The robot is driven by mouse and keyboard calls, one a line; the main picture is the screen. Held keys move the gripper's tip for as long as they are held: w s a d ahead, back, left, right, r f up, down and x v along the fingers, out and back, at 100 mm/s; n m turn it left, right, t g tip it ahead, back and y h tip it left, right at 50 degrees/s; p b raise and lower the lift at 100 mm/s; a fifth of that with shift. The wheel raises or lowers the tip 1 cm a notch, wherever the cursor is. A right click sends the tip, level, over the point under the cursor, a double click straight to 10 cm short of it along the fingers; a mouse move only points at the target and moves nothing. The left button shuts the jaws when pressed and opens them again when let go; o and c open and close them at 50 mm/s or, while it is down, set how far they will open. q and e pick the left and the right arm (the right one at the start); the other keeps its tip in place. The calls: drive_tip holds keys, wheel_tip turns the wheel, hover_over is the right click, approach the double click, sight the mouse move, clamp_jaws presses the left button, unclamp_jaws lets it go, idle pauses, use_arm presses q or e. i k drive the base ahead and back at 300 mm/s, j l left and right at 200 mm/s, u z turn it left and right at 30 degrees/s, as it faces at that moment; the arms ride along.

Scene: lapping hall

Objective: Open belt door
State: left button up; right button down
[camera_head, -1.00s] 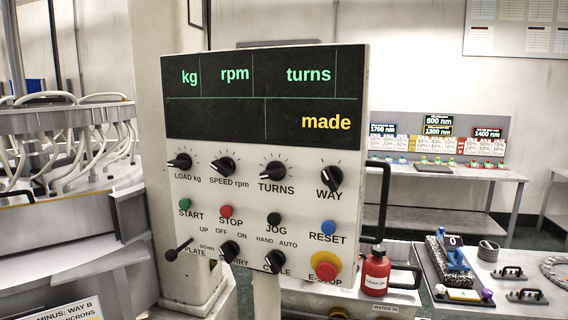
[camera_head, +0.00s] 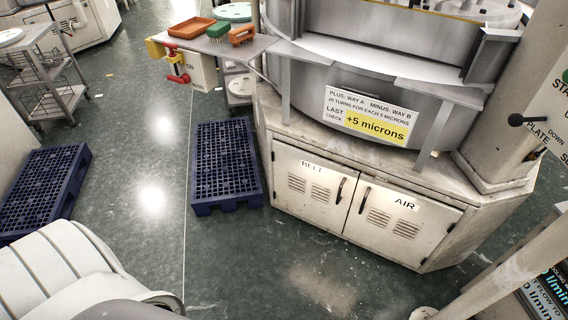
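The belt door (camera_head: 309,190) is the left one of two pale doors in the machine's base cabinet. It carries a "BELT" label, vent slots and a dark upright handle (camera_head: 340,189) near its right edge. It looks shut. The air door (camera_head: 402,222), labelled "AIR", is beside it on the right and also looks shut, with its handle (camera_head: 363,200) close to the belt door's handle. Neither of my grippers shows in this view. A white rounded part of mine fills the lower left corner.
A blue pallet (camera_head: 199,208) lies on the floor left of the cabinet, near the belt door's side. Another blue pallet (camera_head: 40,187) lies further left. A shelf (camera_head: 222,46) holding an orange tray and brushes juts out above. The green floor before the doors is clear.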

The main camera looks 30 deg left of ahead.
sight(321, 190)
drive_tip(key=u, duration=0.8)
